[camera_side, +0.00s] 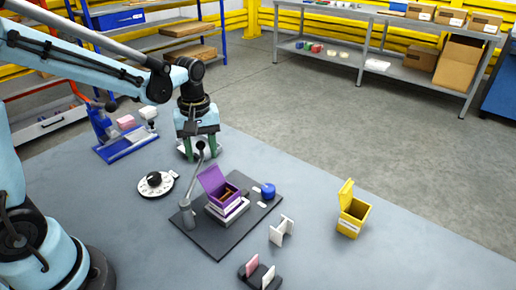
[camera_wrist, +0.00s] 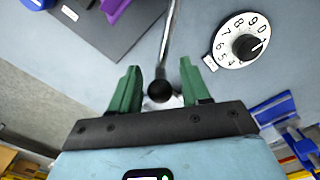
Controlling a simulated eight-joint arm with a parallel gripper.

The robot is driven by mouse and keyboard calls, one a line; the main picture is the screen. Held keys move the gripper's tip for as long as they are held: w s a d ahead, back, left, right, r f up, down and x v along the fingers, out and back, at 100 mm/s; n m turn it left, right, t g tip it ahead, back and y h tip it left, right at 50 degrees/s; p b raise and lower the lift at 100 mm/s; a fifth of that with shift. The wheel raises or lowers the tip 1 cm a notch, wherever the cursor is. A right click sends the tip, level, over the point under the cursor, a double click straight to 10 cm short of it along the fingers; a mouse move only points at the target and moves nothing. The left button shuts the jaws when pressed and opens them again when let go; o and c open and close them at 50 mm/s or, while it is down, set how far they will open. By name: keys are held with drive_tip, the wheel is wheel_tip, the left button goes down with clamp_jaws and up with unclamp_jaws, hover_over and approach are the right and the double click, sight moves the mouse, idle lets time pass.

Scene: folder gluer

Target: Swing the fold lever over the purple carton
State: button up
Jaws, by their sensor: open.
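The purple carton (camera_side: 226,200) stands with its flap raised, on a pale block on a dark base plate (camera_side: 215,240). Part of its purple also shows at the top edge of the wrist view (camera_wrist: 116,8). The fold lever (camera_side: 192,185) is a thin metal rod rising from a grey post at the plate's left corner, leaning away from the carton. Its black ball knob (camera_wrist: 159,90) sits between my green fingers in the wrist view. My gripper (camera_side: 200,151) is open, with a finger on either side of the knob and gaps visible.
A blue round knob (camera_side: 268,191) sits on the plate's right side. A white numbered dial (camera_side: 156,185) lies left of the plate. A white bracket (camera_side: 281,231), a dark holder (camera_side: 260,275) and an open yellow box (camera_side: 352,216) stand to the right. A blue fixture (camera_side: 122,143) stands behind left.

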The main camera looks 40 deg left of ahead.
clamp_jaws()
drive_tip(key=shift+w+d, duration=0.1)
drive_tip(key=d+m, duration=0.3)
drive_tip(key=w+d+m, duration=0.1)
drive_tip(key=d+m, duration=0.2)
drive_tip(key=d, duration=0.1)
drive_tip(key=w+d+m, duration=0.1)
drive_tip(key=d+m, duration=0.2)
drive_tip(key=d, duration=0.1)
drive_tip(key=shift+w, duration=0.2)
drive_tip(key=shift+s+d+m, duration=0.25)
drive_tip(key=shift+d+m, duration=0.4)
drive_tip(key=shift+d, duration=0.15)
drive_tip(key=shift+s+d+m, duration=0.2)
drive_tip(key=shift+d+m, duration=0.45)
drive_tip(key=shift+d, duration=0.15)
unclamp_jaws()
drive_tip(key=shift+r, duration=0.2)
